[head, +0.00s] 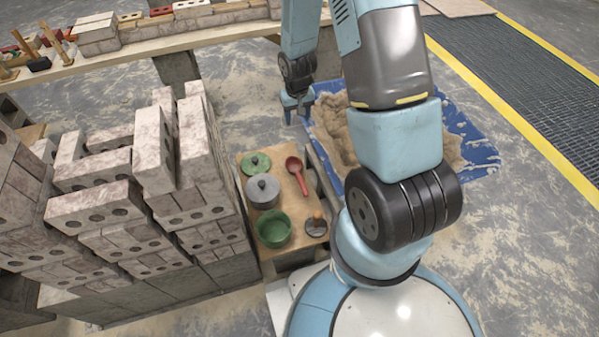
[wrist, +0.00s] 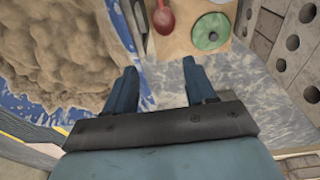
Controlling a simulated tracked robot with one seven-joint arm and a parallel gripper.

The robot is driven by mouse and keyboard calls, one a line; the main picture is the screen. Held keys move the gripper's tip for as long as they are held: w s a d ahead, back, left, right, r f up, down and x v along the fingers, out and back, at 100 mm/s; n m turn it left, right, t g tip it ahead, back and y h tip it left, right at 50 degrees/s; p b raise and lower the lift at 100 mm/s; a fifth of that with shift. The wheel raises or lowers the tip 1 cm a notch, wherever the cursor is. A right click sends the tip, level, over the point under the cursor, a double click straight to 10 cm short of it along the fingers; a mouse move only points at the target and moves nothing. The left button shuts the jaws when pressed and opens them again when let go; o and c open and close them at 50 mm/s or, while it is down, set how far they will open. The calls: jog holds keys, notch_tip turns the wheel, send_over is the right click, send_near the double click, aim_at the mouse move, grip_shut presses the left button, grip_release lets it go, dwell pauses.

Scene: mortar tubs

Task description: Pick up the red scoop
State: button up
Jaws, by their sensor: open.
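The red scoop (head: 297,174) lies on a small wooden board (head: 290,219), its round bowl toward the back and its handle toward the front. In the wrist view, part of the red scoop (wrist: 164,18) shows at the top edge; the rest is cut off. My gripper (head: 296,112) is in the air behind the board, near the blue mortar tub, apart from the scoop. In the wrist view, my gripper (wrist: 162,75) has its two fingers wide apart with nothing between them.
A brick stack (head: 180,160) rises close on the left. The blue tub (head: 478,135) with mortar stands right.

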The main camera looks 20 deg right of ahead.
jog(key=g, duration=0.1)
send_over(301, 180)
notch_tip(301, 180, down, 16)
jog(key=f, duration=0.9)
jog(key=shift+w+a, duration=0.1)
jog(key=shift+w, duration=0.15)
jog(key=shift+s+f, duration=0.15)
jog(key=shift+f, duration=2.4)
jog(key=shift+c, duration=0.4)
grip_shut()
